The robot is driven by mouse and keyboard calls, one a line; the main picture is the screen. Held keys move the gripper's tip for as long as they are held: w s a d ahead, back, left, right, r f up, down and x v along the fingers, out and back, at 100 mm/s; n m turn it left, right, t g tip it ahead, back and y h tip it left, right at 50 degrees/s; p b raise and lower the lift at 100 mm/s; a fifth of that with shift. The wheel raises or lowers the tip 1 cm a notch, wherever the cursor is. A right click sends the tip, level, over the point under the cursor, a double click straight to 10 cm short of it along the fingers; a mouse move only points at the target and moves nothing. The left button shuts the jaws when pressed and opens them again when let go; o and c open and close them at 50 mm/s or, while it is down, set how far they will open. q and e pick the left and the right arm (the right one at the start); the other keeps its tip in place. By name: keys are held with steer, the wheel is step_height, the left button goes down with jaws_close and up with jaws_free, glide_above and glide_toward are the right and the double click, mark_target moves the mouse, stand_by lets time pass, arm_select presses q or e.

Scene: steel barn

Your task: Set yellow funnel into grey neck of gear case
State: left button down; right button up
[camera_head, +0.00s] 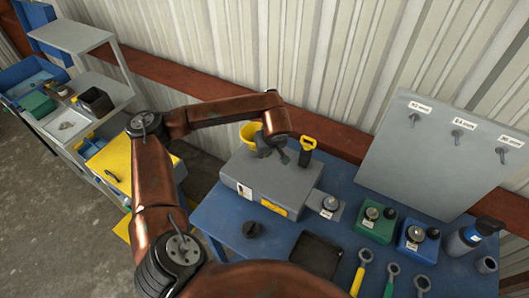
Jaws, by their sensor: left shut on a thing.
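The gear case (268,184) is a grey box on the blue table, with a yellow label on its front. The yellow funnel (250,131) is above the back left part of its top, with its wide mouth up. My left gripper (265,150) is at the funnel's right side, shut on it. The wrist and fingers hide the funnel's lower part, and the grey neck cannot be made out behind them. I cannot tell whether the funnel's spout is in the neck or above it. My right gripper is not in view.
A yellow-handled piece (307,146) stands upright close to the right of my left gripper. A dark cap (253,229) and a black tray (315,254) lie in front of the case. A grey panel (440,150) rises behind.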

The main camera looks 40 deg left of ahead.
arm_select(q)
steer(key=shift+f, duration=0.1)
steer(key=c, duration=2)
jaws_free()
steer(key=shift+o, duration=0.2)
steer(key=v, duration=1.2)
steer(key=shift+w, duration=0.1)
